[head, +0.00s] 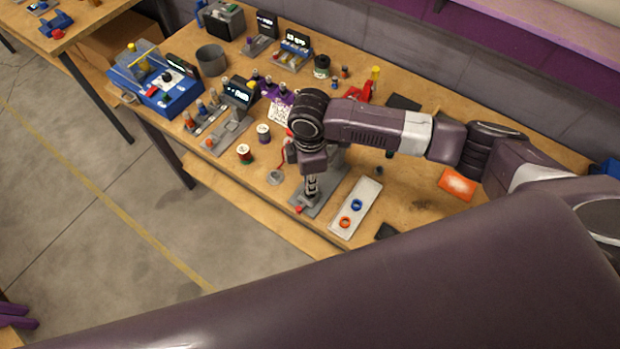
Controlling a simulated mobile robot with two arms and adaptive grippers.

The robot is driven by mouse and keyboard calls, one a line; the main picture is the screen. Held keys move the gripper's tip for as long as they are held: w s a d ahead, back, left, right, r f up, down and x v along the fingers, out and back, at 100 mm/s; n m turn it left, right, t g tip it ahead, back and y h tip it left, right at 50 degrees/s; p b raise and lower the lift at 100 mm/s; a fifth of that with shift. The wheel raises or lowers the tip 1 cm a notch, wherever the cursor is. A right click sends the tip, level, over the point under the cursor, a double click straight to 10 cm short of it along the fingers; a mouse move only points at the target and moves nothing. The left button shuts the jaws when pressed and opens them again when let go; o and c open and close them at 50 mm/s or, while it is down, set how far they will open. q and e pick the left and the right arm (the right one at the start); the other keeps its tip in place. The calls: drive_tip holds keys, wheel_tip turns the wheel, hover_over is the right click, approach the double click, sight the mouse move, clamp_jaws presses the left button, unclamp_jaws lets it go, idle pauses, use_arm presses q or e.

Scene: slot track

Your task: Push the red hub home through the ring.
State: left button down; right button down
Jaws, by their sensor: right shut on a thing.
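My right gripper (311,192) points down over the grey track plate (327,190) near the table's front edge. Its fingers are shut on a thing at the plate. A small red piece (298,209), which looks like the red hub, shows low at the left of the fingertips. The fingers hide most of this spot, so I cannot tell how deep the hub sits or see a ring around it. A blue ring (356,204) and an orange ring (345,221) lie on a white tray (365,191) to the right. My left gripper is not in view.
A small grey round part (275,177) and spools (244,153) stand left of the plate. A blue box (165,92) and a grey cup (211,60) stand farther left. An orange card (457,184) lies at right. My arm crosses above the table.

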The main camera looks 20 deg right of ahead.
drive_tip(key=shift+f+b, duration=0.35)
drive_tip(key=shift+f, duration=0.55)
drive_tip(key=c, duration=1.8)
unclamp_jaws()
drive_tip(key=shift+r, duration=0.1)
wheel_tip(320, 180, up, 12)
